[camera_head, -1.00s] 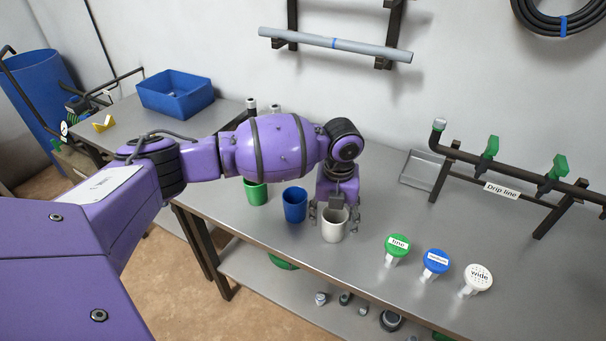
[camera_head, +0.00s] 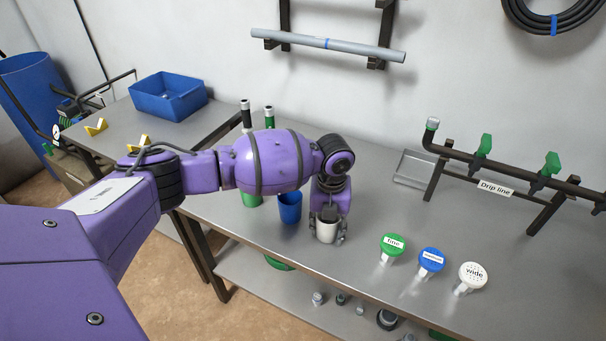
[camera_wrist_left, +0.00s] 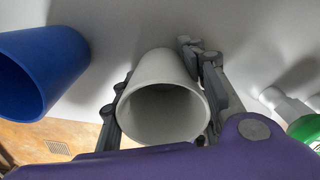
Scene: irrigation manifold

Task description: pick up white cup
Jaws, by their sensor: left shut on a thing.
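The white cup (camera_head: 326,232) stands upright on the metal bench near its front edge, as far as the head view shows. My left gripper (camera_head: 328,226) is shut on it from above, with a finger on either side. In the left wrist view the white cup (camera_wrist_left: 162,100) sits between the two grey fingers, its mouth toward the camera and its inside empty. The blue cup (camera_head: 290,207) is just left of it, and it also shows in the left wrist view (camera_wrist_left: 40,70). My right gripper is not in view.
A green cup (camera_head: 251,199) stands left, partly behind my arm. Green (camera_head: 392,244), blue (camera_head: 431,259) and white (camera_head: 472,275) labelled caps stand to the right. The Drip line pipe rack (camera_head: 500,170) is at the back right. A blue bin (camera_head: 168,97) sits back left.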

